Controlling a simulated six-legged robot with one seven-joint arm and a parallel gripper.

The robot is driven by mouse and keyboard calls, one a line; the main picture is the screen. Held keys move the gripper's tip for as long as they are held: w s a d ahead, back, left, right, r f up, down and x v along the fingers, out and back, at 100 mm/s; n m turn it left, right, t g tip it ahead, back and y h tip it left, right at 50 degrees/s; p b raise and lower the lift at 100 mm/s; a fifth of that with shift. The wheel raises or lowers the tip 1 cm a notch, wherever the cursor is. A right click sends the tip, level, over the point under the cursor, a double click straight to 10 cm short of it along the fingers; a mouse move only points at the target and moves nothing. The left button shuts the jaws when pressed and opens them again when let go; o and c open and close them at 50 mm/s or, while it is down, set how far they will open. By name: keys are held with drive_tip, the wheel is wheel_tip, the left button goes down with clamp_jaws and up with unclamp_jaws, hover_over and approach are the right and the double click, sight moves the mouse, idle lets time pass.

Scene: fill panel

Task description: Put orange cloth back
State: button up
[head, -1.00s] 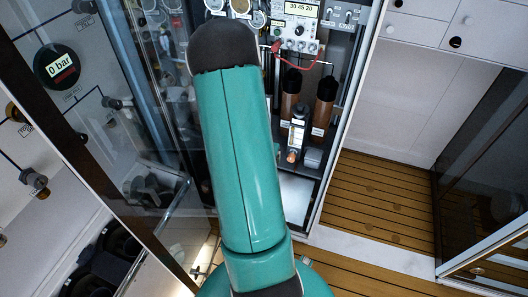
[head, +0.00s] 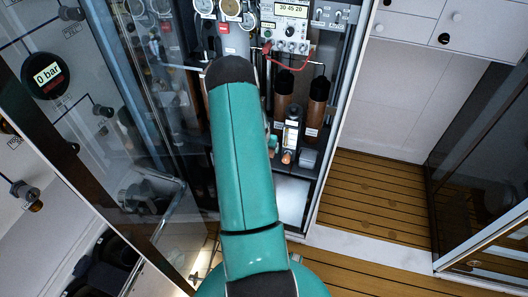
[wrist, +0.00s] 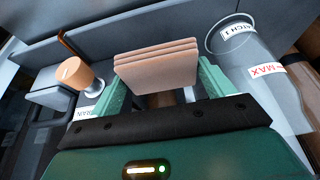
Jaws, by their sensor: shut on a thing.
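The orange cloth (wrist: 157,68) shows in the wrist view as a pale orange, folded stack of layers. My gripper (wrist: 160,85) has its two green fingers on either side of the cloth and is shut on it. The cloth sticks out beyond the fingertips. In the head view my own arm covers most of the gripper, and the cloth cannot be made out there.
The head view shows an open cabinet with a meter (head: 291,20), brown bottles (head: 317,103) and a glass door at left.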

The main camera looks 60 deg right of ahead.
drive_tip(key=shift+w+d+f, duration=0.3)
drive_tip(key=shift+d+f, duration=0.15)
drive_tip(key=shift+f, duration=0.15)
drive_tip(key=shift+w+d+f, duration=0.15)
drive_tip(key=shift+f, duration=1.6)
drive_tip(key=shift+f, duration=0.2)
drive_tip(key=o, duration=1)
drive_tip(key=shift+c, duration=0.2)
drive_tip(key=v, duration=1.2)
drive_tip(key=shift+r, duration=0.25)
